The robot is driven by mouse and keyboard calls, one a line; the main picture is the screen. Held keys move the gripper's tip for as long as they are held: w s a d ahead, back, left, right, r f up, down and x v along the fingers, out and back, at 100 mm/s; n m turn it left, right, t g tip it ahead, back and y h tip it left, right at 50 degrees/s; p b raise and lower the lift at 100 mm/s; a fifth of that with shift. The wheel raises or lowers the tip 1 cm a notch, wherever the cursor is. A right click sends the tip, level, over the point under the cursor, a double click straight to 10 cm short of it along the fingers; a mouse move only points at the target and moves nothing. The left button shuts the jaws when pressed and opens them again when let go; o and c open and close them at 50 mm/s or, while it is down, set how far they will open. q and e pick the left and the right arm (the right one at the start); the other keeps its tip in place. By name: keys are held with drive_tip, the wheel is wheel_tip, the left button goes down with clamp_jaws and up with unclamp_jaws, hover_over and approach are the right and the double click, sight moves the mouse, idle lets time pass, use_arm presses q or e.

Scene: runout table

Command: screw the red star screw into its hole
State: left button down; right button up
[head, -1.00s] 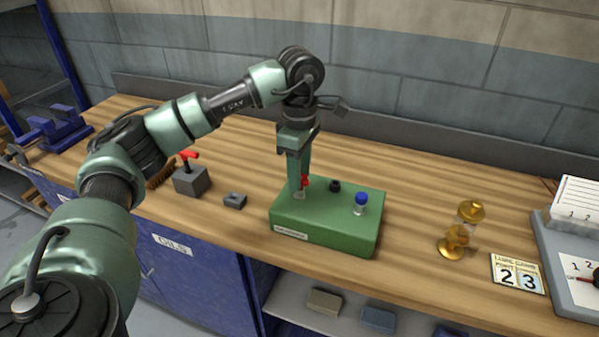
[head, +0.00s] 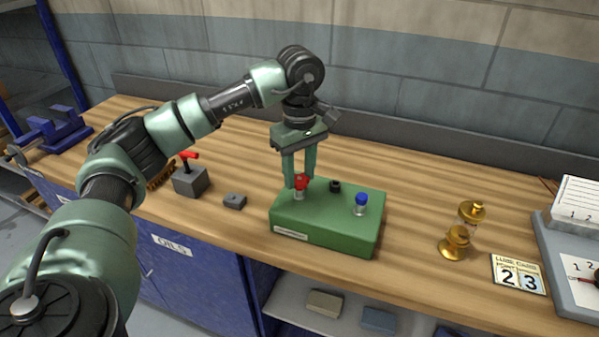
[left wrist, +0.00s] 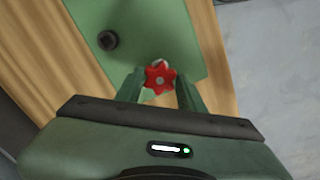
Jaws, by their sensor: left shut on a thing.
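The red star screw (head: 301,182) stands upright at the left part of the green block (head: 345,240), at a pale metal collar. My left gripper (head: 299,183) points down from above, with its two fingers on either side of the star head, shut on it. In the left wrist view the red star head (left wrist: 160,79) sits between the fingertips (left wrist: 160,82). The head and fingers hide most of the hole, so I cannot tell how deep the screw sits. My right gripper is not in view.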

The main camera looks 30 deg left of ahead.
use_arm(q)
drive_tip(key=shift+m, duration=1.1)
drive_tip(key=c, duration=0.9)
unclamp_jaws()
